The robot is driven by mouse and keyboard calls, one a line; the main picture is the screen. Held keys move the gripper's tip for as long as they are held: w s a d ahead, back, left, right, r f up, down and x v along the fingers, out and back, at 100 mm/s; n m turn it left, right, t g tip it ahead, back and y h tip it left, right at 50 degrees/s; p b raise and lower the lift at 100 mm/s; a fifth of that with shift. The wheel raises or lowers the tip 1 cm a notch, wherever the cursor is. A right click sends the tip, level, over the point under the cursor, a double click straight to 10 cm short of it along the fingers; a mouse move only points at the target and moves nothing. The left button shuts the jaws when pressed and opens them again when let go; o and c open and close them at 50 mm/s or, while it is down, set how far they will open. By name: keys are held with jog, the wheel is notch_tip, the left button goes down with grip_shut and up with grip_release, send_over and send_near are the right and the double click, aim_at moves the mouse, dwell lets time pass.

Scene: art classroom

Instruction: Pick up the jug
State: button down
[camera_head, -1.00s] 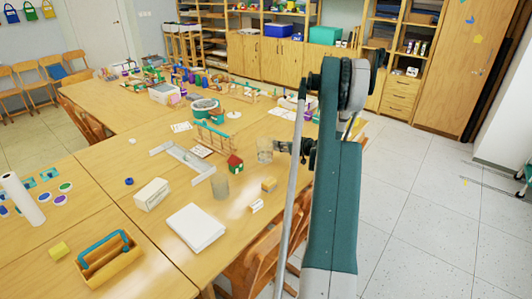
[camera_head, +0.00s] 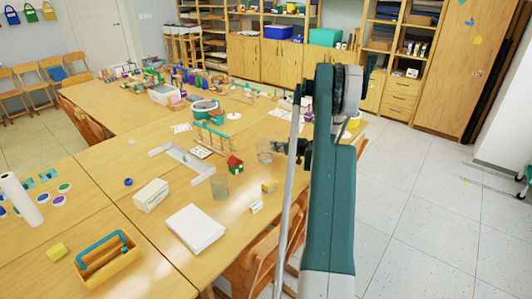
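A clear, see-through vessel that looks like the jug (camera_head: 264,151) stands on the wooden table, just left of my arm. My gripper (camera_head: 281,147) is at its right side, pointing left and partly hidden behind my arm. The fingers are small and blend with the clear wall, so I cannot tell whether they touch it or how far apart they are. A second translucent container, a plain cylinder (camera_head: 220,186), stands nearer on the table.
A small house with a red roof (camera_head: 235,164), a yellow block (camera_head: 269,185), a white paper stack (camera_head: 195,229) and a white box (camera_head: 151,194) lie nearby. A wooden rack (camera_head: 213,137) stands behind. A chair (camera_head: 258,262) is tucked at the table's near edge.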

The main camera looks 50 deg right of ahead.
jog(key=shift+r, duration=0.3)
dwell(0.5)
jog(key=shift+r+p, duration=1.3)
jog(key=shift+r, duration=3.35)
jog(key=shift+r, duration=0.15)
